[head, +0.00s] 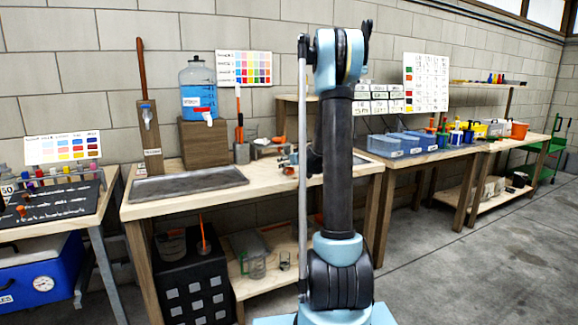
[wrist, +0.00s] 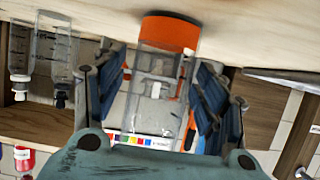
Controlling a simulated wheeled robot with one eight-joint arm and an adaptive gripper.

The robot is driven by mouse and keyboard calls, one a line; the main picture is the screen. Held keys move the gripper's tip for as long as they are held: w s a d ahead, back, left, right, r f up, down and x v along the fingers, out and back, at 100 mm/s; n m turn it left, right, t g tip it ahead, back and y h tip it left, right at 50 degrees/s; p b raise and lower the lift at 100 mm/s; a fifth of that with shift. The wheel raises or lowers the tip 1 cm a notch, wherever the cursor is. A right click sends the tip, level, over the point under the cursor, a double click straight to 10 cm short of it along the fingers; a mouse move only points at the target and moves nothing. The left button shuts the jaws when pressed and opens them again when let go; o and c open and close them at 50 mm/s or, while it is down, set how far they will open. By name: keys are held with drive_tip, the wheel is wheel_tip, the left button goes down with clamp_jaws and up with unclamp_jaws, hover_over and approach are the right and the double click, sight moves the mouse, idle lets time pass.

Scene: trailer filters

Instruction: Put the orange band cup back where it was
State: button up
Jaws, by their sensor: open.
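The orange band cup (wrist: 168,33) is a clear vessel with a broad orange band, seen upside down in the wrist view with its band end against the pale wooden surface. My gripper (wrist: 158,95) is open, with one blue-and-grey finger on each side of the cup. I cannot tell whether either finger touches it. In the head view my gripper (head: 289,160) shows only partly, left of my dark arm at the wooden bench (head: 235,182). I cannot clearly pick out the cup there.
Two clear bottles (wrist: 50,60) are at the left in the wrist view. In the head view, a blue water jug (head: 198,88) stands on a wooden block, and a grey tray (head: 190,184) lies at the bench front. Blue bins (head: 385,146) and bottles fill the right bench.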

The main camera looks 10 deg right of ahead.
drive_tip(key=v, duration=1)
drive_tip(key=shift+s, duration=0.1)
drive_tip(key=s+a+f+g, duration=0.2)
drive_tip(key=s+a+g, duration=0.15)
drive_tip(key=s, duration=0.85)
drive_tip(key=s+a+f+g, duration=0.2)
drive_tip(key=s+a, duration=0.2)
drive_tip(key=s, duration=0.8)
drive_tip(key=s+d+f+m+g+h, duration=0.1)
drive_tip(key=s+f, duration=0.2)
drive_tip(key=s, duration=0.5)
drive_tip(key=s+d+f+m+g+h, duration=0.1)
drive_tip(key=s+d+f+g+h, duration=0.1)
drive_tip(key=s, duration=0.6)
drive_tip(key=s+d+f+m+g+h, duration=0.1)
drive_tip(key=s+f+g, duration=0.1)
drive_tip(key=s+f, duration=0.2)
drive_tip(key=s, duration=0.3)
drive_tip(key=shift+s+d+f+m, duration=0.25)
drive_tip(key=shift+s+f+m, duration=0.05)
drive_tip(key=shift+s, duration=0.1)
